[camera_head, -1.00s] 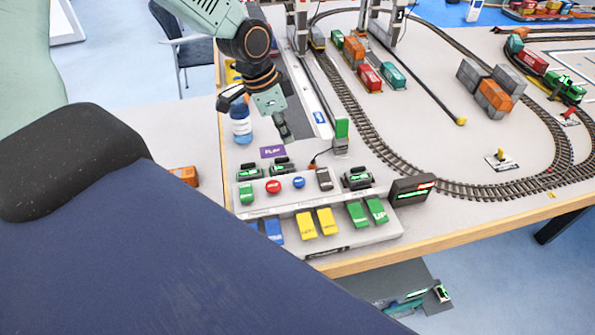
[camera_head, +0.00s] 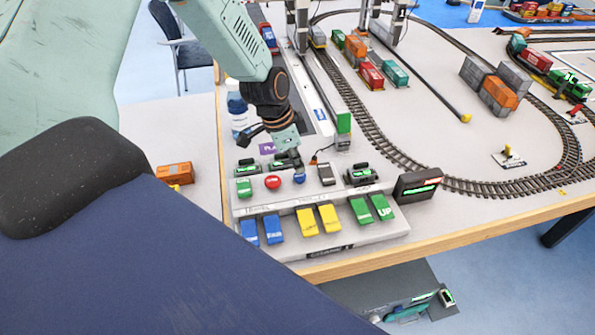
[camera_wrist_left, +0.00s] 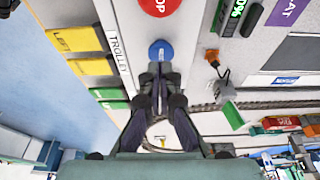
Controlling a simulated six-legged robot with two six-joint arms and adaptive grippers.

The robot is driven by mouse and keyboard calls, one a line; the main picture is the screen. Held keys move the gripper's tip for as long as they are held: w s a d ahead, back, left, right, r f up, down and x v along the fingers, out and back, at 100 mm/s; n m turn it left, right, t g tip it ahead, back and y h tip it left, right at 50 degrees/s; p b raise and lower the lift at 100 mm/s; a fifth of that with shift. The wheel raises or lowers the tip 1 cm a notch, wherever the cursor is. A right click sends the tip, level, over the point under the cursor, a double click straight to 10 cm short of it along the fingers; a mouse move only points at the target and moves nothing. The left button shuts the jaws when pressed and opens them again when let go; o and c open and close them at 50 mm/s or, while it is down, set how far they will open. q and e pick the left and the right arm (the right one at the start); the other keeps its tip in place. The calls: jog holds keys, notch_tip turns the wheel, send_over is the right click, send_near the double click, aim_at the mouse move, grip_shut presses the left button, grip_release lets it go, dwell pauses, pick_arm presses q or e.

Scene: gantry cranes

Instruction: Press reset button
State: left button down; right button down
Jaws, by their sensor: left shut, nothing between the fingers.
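The small round blue button (camera_head: 299,179) stands on the upper row of the grey control panel, right of the round red button (camera_head: 273,182). Its label is too small to read. My left gripper (camera_head: 298,165) is shut and empty, pointing down with its fingertips right at the blue button. In the left wrist view, the closed fingertips (camera_wrist_left: 160,68) reach the edge of the blue button (camera_wrist_left: 161,48), and the red button (camera_wrist_left: 160,4) lies just beyond. I cannot tell whether the tips touch the button or whether it is pressed in. My right gripper is out of view.
Yellow keys (camera_head: 318,220), blue keys (camera_head: 261,231) and green keys (camera_head: 372,208) line the panel's front. A black display (camera_head: 417,185) stands at its right. Model track (camera_head: 480,188) curves behind, with container stacks (camera_head: 493,88). An orange container (camera_head: 174,172) lies to the left.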

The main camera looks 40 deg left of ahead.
pick_arm(q)
jog(key=shift+x, duration=0.75)
jog(key=shift+s+a, duration=0.1)
jog(key=shift+a, duration=0.05)
